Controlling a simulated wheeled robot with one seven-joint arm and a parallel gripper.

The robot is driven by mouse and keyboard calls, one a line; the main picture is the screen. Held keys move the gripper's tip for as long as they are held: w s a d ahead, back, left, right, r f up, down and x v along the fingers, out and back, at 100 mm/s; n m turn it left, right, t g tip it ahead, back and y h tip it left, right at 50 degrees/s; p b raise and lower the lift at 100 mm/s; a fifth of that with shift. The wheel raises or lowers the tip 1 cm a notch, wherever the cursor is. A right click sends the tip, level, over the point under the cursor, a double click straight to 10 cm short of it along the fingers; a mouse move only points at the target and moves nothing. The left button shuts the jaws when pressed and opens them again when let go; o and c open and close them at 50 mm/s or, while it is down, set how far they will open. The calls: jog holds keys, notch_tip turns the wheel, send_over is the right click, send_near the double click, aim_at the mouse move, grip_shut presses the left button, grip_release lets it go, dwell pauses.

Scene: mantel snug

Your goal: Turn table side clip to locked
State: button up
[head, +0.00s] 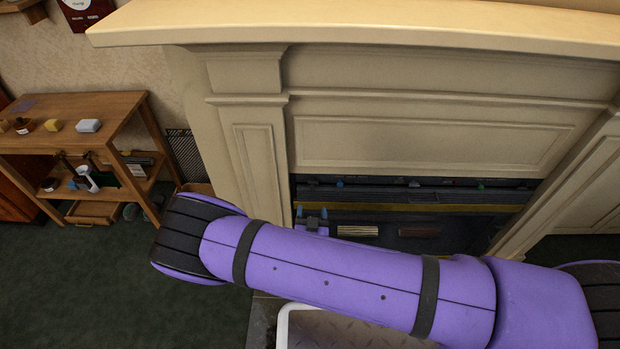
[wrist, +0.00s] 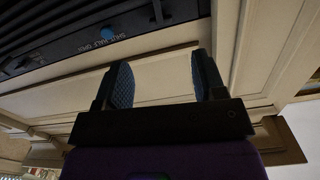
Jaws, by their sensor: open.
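No clip can be made out for certain in either view. Small fittings sit on the dark strip inside the fireplace opening: a blue one (head: 339,184), a dark one (head: 413,184) and a green one (head: 480,186). A blue round knob (wrist: 107,33) shows at the upper left in the wrist view, with white lettering that seems to read shut, half, open. My gripper (head: 311,214) is at the left side of the fireplace opening, partly hidden by my purple arm. In the wrist view my gripper (wrist: 162,78) is open, with nothing between its blue pads.
The cream mantel shelf (head: 350,25) overhangs the opening. Its left pillar (head: 255,150) stands close beside my gripper. A wooden side table (head: 85,106) with small items stands at the left. A white-rimmed tray (head: 282,325) is below my arm. Green carpet (head: 90,290) is free at the lower left.

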aim_at(313, 184)
jog(key=w, duration=1)
jog(key=shift+w+d, duration=0.25)
jog(key=shift+w, duration=0.1)
